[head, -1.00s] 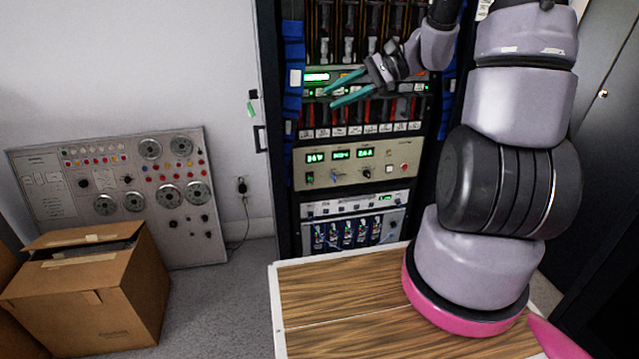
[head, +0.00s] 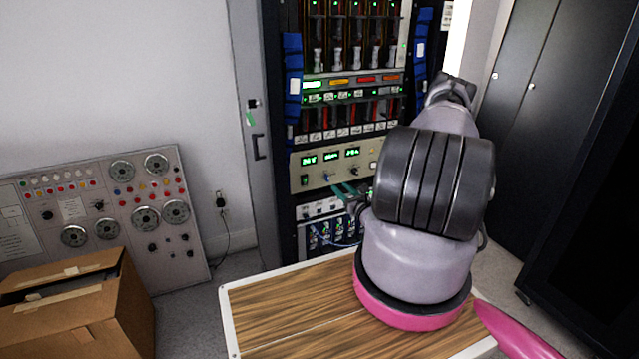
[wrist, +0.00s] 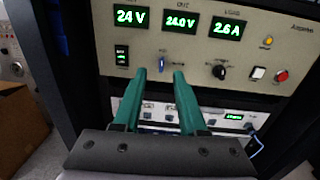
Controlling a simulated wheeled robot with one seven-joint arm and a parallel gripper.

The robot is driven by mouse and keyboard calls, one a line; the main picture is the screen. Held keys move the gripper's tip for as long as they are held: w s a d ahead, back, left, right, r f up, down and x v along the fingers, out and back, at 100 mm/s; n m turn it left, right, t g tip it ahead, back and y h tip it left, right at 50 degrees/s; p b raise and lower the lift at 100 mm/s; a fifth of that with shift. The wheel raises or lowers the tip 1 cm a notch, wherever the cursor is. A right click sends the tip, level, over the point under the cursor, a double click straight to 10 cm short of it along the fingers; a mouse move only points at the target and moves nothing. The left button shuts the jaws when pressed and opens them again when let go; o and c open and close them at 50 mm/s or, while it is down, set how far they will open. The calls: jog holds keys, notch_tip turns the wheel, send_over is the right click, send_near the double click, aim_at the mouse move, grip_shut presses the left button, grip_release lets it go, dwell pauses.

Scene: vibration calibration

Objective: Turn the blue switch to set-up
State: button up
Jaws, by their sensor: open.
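The blue switch (wrist: 162,64) is a small blue knob on the beige power-supply panel (wrist: 185,45), below the middle green display in the wrist view. It also shows small in the head view (head: 327,176). My gripper (wrist: 159,74) has two green fingers, open and empty, pointing at the panel. In the wrist picture the fingertips lie just below and to either side of the switch. Whether they touch the panel I cannot tell. In the head view the green fingers (head: 346,191) are partly hidden behind my arm. The switch's setting labels are too small to read.
A black knob (wrist: 219,72), a white button (wrist: 257,73) and a red button (wrist: 281,75) sit right of the switch. A black rocker switch (wrist: 121,55) is at left. A lower panel (wrist: 190,118) lies beneath the fingers. A cardboard box (head: 75,310) stands at left.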

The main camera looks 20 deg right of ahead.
aim_at(327, 178)
jog(key=w+f, duration=0.1)
jog(key=w, duration=0.9)
jog(key=shift+f+m+h, duration=0.15)
jog(key=shift+m+h, duration=0.15)
jog(key=shift+w+a, duration=0.1)
grip_shut()
